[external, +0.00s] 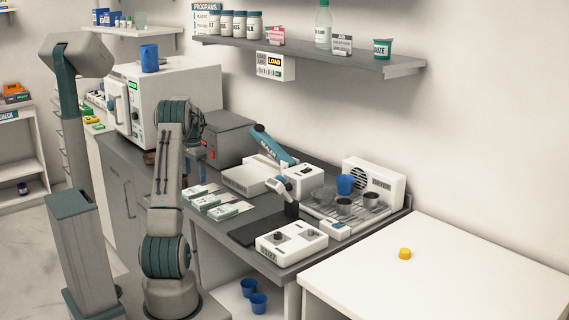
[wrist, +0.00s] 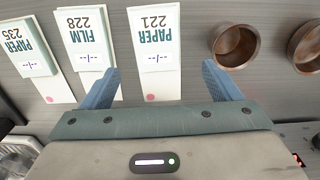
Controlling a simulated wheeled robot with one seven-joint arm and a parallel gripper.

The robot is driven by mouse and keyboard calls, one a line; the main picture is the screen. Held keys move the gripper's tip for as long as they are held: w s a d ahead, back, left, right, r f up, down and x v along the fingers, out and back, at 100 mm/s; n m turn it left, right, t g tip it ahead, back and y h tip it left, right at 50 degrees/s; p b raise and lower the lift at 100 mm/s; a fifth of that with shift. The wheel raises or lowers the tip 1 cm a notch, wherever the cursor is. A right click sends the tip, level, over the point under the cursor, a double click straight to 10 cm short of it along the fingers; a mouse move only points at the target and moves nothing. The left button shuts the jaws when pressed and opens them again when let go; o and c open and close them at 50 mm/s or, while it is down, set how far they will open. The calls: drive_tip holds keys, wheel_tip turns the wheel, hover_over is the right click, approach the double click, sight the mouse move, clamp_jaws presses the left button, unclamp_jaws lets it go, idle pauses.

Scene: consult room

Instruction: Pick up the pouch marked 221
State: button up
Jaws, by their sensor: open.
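The pouch marked 221 (wrist: 152,78) lies flat on the grey counter in the wrist view. It is white with a green-edged PAPER label, a small printed window and a pink dot, and its text appears upside down. My gripper (wrist: 160,70) is open and empty. Its two blue fingers show on either side of the 221 pouch, the left one by the edge of the pouch marked 228 (wrist: 85,45). The height of the fingers over the counter is hard to tell. In the external view several pouches (external: 222,211) lie in a row, their numbers too small to read.
A pouch marked 235 (wrist: 28,45) lies beyond 228. Two brown round bowls (wrist: 235,46) (wrist: 306,47) stand right of 221 in the wrist view. A white sealer-like device (external: 250,180) is beside the row. A white table (external: 450,275) at right is mostly clear.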

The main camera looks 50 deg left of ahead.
sight(196, 189)
drive_tip(key=shift+s+d+f+p, duration=0.15)
drive_tip(key=shift+f+p, duration=0.1)
drive_tip(key=shift+f, duration=1.3)
drive_tip(key=shift+s+d+f+p, duration=0.1)
drive_tip(key=shift+f+p, duration=0.1)
drive_tip(key=shift+f, duration=1.3)
drive_tip(key=c, duration=1.1)
